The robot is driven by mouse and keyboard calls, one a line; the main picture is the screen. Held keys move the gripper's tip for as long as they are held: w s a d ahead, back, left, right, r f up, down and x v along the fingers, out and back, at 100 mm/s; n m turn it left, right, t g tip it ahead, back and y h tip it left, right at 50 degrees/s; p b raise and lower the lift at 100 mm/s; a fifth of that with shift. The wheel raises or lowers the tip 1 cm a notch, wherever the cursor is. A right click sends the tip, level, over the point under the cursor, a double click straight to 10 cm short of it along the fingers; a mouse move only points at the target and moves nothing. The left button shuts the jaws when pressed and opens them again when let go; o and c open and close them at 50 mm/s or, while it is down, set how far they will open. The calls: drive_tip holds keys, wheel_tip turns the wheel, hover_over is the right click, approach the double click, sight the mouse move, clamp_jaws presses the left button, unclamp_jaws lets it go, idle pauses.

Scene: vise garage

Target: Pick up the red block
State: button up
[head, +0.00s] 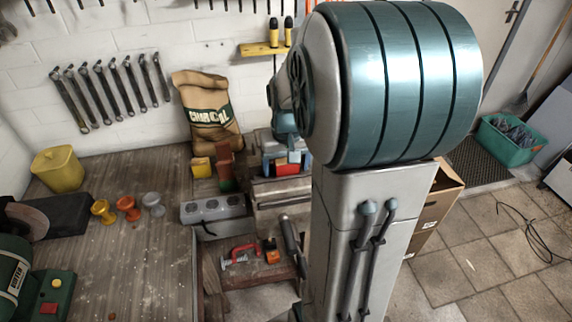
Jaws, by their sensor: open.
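A bright red block (286,168) sits by the vise at the end of the workbench, in the middle of the head view. Its upper part is partly covered by blue-grey parts. My gripper (293,155) is small and partly hidden behind my large teal arm link. It appears directly above and very close to the red block, with its jaws open. I cannot tell whether it touches the block. A darker brown-red upright block (224,158) stands to the left, with a green part low on it.
A yellow block (201,167) and a charcoal bag (207,110) stand left of the vise. A grey box with round tops (213,208) is at the bench edge. Small cups (127,208) and a yellow canister (58,168) stand further left. A red clamp (240,254) lies lower down.

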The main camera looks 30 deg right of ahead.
drive_tip(key=c, duration=1.1)
drive_tip(key=shift+o, duration=0.2)
